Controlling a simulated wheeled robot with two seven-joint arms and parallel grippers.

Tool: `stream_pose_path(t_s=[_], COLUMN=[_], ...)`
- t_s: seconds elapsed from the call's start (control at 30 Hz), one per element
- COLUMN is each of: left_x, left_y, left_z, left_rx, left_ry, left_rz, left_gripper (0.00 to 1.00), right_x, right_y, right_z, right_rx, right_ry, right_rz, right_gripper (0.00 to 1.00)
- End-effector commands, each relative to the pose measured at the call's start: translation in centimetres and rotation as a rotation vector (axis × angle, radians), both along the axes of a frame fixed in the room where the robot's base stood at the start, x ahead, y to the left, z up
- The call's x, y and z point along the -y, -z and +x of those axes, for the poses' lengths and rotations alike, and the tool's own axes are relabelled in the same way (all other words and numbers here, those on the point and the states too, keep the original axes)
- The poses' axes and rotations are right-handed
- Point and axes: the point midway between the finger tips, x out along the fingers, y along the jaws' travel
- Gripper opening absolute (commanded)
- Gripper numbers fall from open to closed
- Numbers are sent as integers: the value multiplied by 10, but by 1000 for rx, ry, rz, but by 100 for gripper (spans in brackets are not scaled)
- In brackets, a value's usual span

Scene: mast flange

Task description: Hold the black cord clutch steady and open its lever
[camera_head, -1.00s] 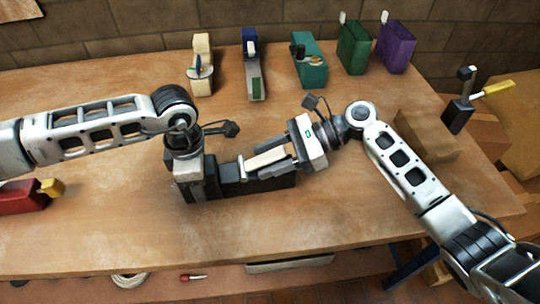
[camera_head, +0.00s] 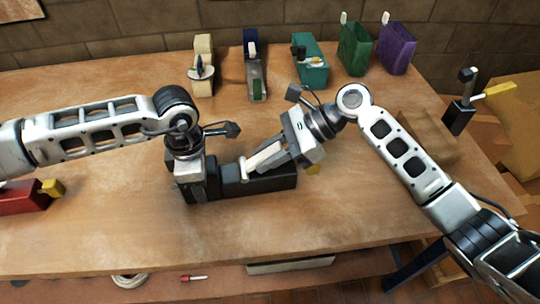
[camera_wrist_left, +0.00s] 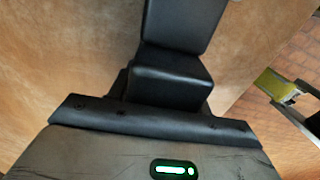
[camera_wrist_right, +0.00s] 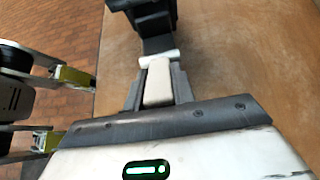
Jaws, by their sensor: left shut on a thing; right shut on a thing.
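The black cord clutch (camera_head: 275,186) lies on the wooden bench in the head view. Its cream lever (camera_head: 262,160) rises at a slant to the right from the pivot near the body's middle. My left gripper (camera_head: 198,186) is shut on the left part of the black body, which also shows in the left wrist view (camera_wrist_left: 172,82). My right gripper (camera_head: 270,158) is shut on the lever, with its fingers along both sides. The right wrist view shows the lever (camera_wrist_right: 157,85) between the fingers and the body beyond. The left fingertips are mostly hidden.
Cream (camera_head: 203,78), blue (camera_head: 254,72), teal (camera_head: 309,68), green (camera_head: 354,50) and purple (camera_head: 397,50) clutches stand along the back. A red one (camera_head: 22,197) is at the left, and a black one with a yellow lever (camera_head: 490,90) at the right. The front bench is clear.

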Motion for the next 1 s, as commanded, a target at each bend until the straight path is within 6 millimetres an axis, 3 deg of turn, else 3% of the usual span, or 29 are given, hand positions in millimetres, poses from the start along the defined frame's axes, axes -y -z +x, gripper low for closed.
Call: stream_pose_path(t_s=[0.6, 1.0], left_x=[0, 0], left_y=[-1, -1], left_z=[1, 1], left_rx=[4, 4], left_ry=[-2, -2], left_rz=[-1, -2], left_gripper=[14, 14], right_x=[-25, -33], right_y=[-22, -24], right_z=[-3, -5], right_rx=[63, 78], right_ry=[-4, -2], right_rz=[-517, -671], right_gripper=[0, 0])
